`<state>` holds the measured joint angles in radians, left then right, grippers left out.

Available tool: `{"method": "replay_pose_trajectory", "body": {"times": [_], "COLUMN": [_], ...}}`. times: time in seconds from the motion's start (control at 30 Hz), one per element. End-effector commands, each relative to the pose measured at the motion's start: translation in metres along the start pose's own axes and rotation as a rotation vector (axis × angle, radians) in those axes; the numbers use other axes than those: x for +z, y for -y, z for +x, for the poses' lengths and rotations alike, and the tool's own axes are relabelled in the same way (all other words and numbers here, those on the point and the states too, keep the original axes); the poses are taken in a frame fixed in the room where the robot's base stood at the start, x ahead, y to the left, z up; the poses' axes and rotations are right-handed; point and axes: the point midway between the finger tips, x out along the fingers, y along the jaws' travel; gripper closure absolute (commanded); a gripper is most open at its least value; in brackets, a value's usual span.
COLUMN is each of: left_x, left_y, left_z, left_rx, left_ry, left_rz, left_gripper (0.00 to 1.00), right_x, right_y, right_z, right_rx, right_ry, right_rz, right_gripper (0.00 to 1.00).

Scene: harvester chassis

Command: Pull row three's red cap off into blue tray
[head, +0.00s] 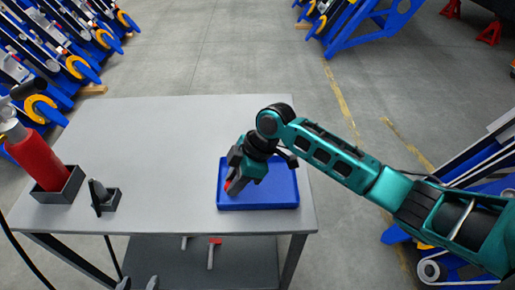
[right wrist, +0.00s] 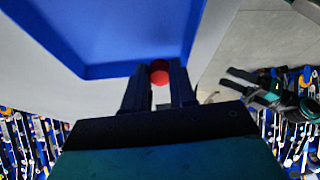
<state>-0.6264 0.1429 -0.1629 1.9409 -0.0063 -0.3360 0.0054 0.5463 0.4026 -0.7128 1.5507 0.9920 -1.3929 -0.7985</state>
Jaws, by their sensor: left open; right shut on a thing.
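The blue tray (head: 278,185) lies on the grey table near its right front corner. My right gripper (head: 231,186) points down over the left part of the tray, shut on the red cap (head: 229,184). In the right wrist view the red cap (right wrist: 159,72) sits between the two dark fingers, with the blue tray (right wrist: 130,30) behind it. I cannot tell whether the cap touches the tray floor. My left gripper (head: 138,284) shows only its fingertips at the bottom edge; in the right wrist view it (right wrist: 236,88) is open and empty.
A red bottle (head: 36,155) stands in a dark holder at the table's left, beside a small dark holder (head: 105,197). A red-headed tool (head: 214,242) shows at the lower shelf. The table's middle is clear. Blue machine rows stand on the floor beyond.

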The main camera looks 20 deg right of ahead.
Motion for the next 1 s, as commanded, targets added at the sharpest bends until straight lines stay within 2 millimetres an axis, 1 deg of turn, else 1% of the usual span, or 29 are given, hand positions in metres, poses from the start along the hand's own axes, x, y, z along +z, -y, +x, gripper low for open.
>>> {"method": "replay_pose_trajectory", "body": {"times": [0.03,0.07,0.17,0.2,0.3,0.4,0.5,0.6,0.77,0.9,1.0], "left_x": [-0.003,-0.004,-0.008,-0.01,-0.013,-0.014,-0.014,-0.014,-0.013,-0.011,0.004], "left_y": [0.0,0.0,0.0,0.0,0.001,0.001,0.001,0.001,0.001,0.0,0.0], "left_z": [-0.002,-0.003,-0.006,-0.007,-0.009,-0.01,-0.01,-0.01,-0.009,-0.008,0.004], "left_rx": [0.0,0.0,0.0,0.0,0.0,-0.001,0.0,0.0,0.0,0.0,0.0], "left_ry": [0.0,0.0,0.0,0.0,0.0,0.0,0.0,0.0,0.0,0.0,-0.004], "left_rz": [0.0,0.0,0.0,0.0,0.0,0.0,0.0,0.0,0.0,0.0,0.0], "left_gripper": [0.46,0.46,0.46,0.46,0.46,0.46,0.46,0.46,0.46,0.46,0.46], "right_x": [-0.002,-0.001,0.006,0.01,0.019,0.025,0.027,0.029,0.033,0.039,0.048], "right_y": [-0.005,-0.007,-0.013,-0.015,-0.022,-0.026,-0.028,-0.028,-0.028,-0.028,-0.029], "right_z": [-0.006,-0.008,-0.021,-0.029,-0.05,-0.066,-0.073,-0.074,-0.064,-0.051,-0.035], "right_rx": [-0.041,-0.071,-0.154,-0.179,-0.22,-0.238,-0.245,-0.247,-0.246,-0.245,-0.243], "right_ry": [0.05,0.081,0.19,0.231,0.314,0.362,0.38,0.385,0.384,0.384,0.384], "right_rz": [-0.094,-0.158,-0.385,-0.474,-0.666,-0.788,-0.849,-0.866,-0.866,-0.865,-0.866], "right_gripper": [1.0,1.0,1.0,1.0,1.0,1.0,1.0,1.0,1.0,1.0,1.0]}}
